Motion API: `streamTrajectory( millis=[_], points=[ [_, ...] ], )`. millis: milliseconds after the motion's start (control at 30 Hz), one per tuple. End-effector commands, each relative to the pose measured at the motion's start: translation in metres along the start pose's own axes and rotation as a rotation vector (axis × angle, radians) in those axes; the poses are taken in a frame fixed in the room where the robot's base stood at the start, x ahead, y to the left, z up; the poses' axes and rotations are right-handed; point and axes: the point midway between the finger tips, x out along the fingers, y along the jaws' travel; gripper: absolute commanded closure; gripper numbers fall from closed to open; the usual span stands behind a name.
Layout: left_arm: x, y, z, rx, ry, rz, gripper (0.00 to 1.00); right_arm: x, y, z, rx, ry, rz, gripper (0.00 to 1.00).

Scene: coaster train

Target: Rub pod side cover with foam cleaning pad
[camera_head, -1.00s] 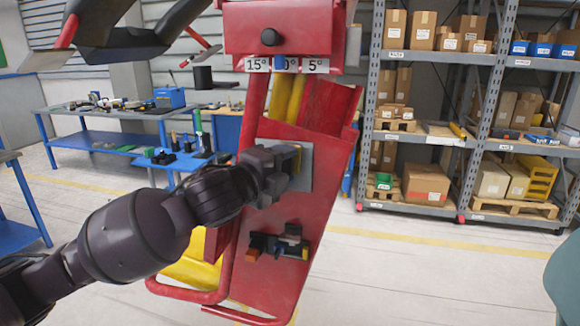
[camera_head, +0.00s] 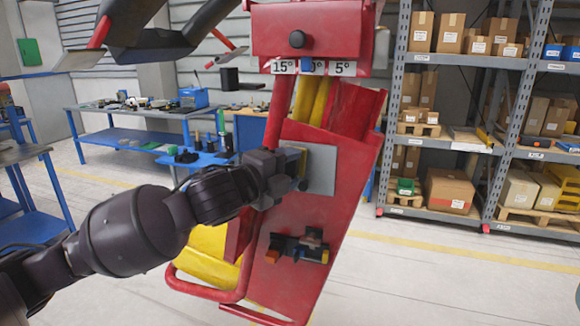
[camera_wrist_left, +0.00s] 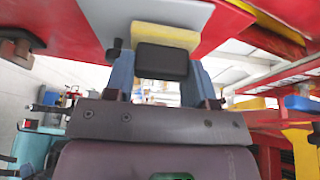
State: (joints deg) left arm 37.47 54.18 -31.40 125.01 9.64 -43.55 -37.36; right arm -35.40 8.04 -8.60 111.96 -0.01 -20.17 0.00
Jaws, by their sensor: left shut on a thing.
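The pod side cover, which I take to be the flat grey plate (camera_head: 322,172), sits on the tilted red pod panel (camera_head: 345,205); it also shows at the top of the left wrist view (camera_wrist_left: 165,12). My left gripper (camera_head: 288,172) is in front of the plate's left part and hides some of it. In the left wrist view its blue fingers (camera_wrist_left: 160,75) are shut on the black handle of the foam cleaning pad (camera_wrist_left: 165,35). The yellow foam faces the plate, at or very close to its surface; contact is not certain. My right gripper is not in view.
A dark latch-like fitting (camera_head: 297,249) sits lower on the red panel. Red tube rails (camera_head: 215,292) and a yellow part (camera_head: 208,255) are below my left arm. A blue workbench (camera_head: 130,140) and box shelves (camera_head: 470,130) stand behind. The floor to the right is clear.

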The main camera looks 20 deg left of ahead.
Motion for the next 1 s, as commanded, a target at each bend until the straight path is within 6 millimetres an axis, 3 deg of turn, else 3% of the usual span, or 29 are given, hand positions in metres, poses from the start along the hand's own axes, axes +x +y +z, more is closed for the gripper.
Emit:
streamTrajectory(
  millis=[600, 1000],
  points=[
    [-0.045, 0.0, -0.019, 0.0, 0.002, -0.001, 0.75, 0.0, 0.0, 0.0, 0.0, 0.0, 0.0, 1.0],
    [-0.048, 0.0, -0.021, 0.001, 0.001, -0.002, 0.75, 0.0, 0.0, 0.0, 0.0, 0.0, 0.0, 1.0]
  ],
)
